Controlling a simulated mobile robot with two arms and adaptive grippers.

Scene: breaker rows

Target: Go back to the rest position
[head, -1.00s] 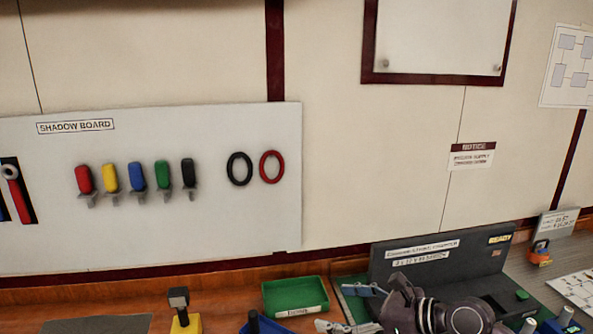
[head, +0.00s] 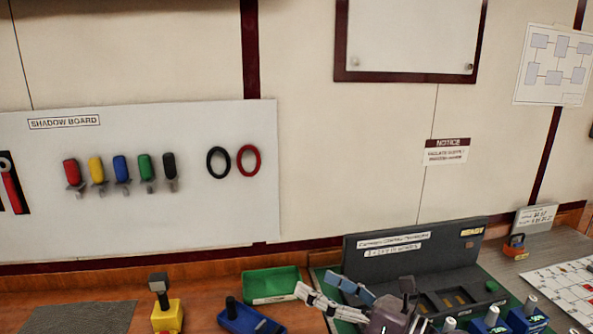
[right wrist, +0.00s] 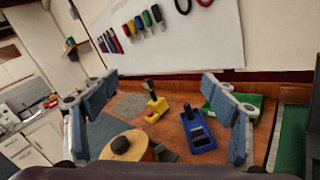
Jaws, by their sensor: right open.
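My right gripper (head: 315,284) shows at the bottom of the head view, in front of the dark console (head: 415,250). Its two fingers are apart and empty, pointing up-left beside the green tray (head: 270,285). In the right wrist view the same gripper (right wrist: 160,78) has its blue-padded fingers wide apart, with nothing between the pads. Beyond them are the yellow-based device (right wrist: 156,107) and the blue device (right wrist: 199,133) on the wooden bench. My left gripper is in neither view.
The shadow board (head: 215,125) hangs on the wall with coloured handles and two rings. An orange padlock (head: 515,246) stands right of the console, near a white chart sheet (head: 570,288). A round wooden piece (right wrist: 125,146) with a black knob is low in the wrist view. A grey mat (head: 85,317) lies bare at left.

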